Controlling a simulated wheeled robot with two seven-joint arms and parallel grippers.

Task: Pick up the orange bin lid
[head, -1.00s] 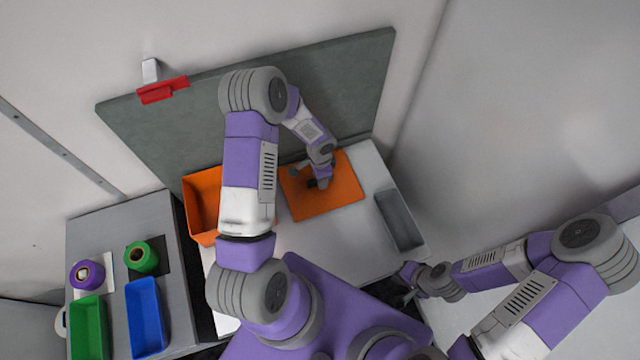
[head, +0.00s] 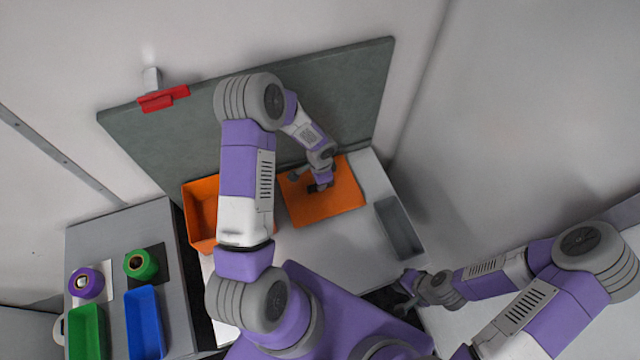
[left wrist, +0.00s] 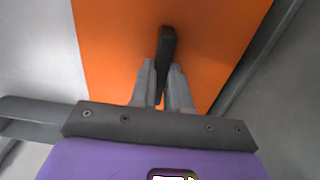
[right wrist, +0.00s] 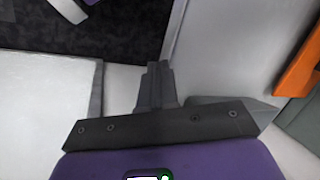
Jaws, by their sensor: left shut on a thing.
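The orange bin lid (head: 340,205) is a flat orange plate over the light worktop, right of the open orange bin (head: 201,215). A dark upright handle stands on it. My left gripper (head: 318,187) is above the lid, shut on the dark handle (left wrist: 167,50), and the lid (left wrist: 110,45) fills much of the left wrist view. I cannot tell whether the lid is clear of the worktop. My right gripper (head: 404,298) is low at the worktop's right front. Its fingers (right wrist: 156,80) are together with nothing between them. My left arm hides part of the orange bin.
A grey tray (head: 400,226) lies right of the lid. A grey-green board (head: 330,90) with a red holder (head: 164,98) stands behind. On the left table are a green bin (head: 87,332), a blue bin (head: 146,322), a purple roll (head: 87,283) and a green roll (head: 141,264).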

